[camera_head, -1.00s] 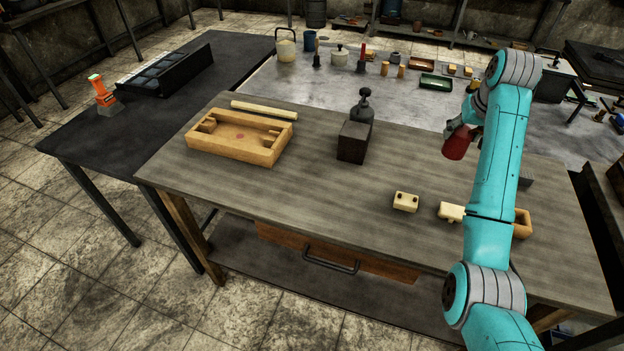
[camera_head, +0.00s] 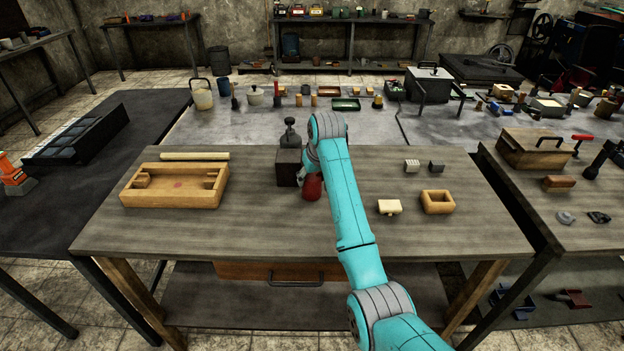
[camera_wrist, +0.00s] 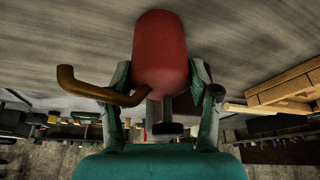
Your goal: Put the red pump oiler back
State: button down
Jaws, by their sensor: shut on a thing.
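The red pump oiler (camera_head: 312,187) is in my gripper over the middle of the wooden table (camera_head: 250,240), just right of and in front of a dark block (camera_head: 288,166). In the wrist view the oiler's red body (camera_wrist: 160,50) sits between the two fingers, and its brown curved spout (camera_wrist: 95,92) sticks out to the left. My gripper (camera_wrist: 160,95) is shut on the oiler. In the head view my arm partly covers the gripper. I cannot tell whether the oiler touches the table.
A wooden mould frame (camera_head: 178,198) lies at the left with a pale bar (camera_head: 195,156) behind it. A cream block (camera_head: 389,207), a small wooden box (camera_head: 437,201) and two small blocks lie at the right. The table's front left is clear.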

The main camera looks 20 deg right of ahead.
jog(key=shift+d+f, duration=0.1)
jog(key=shift+f, duration=0.15)
jog(key=shift+c, duration=1.3)
grip_release()
jog(key=shift+f, duration=0.15)
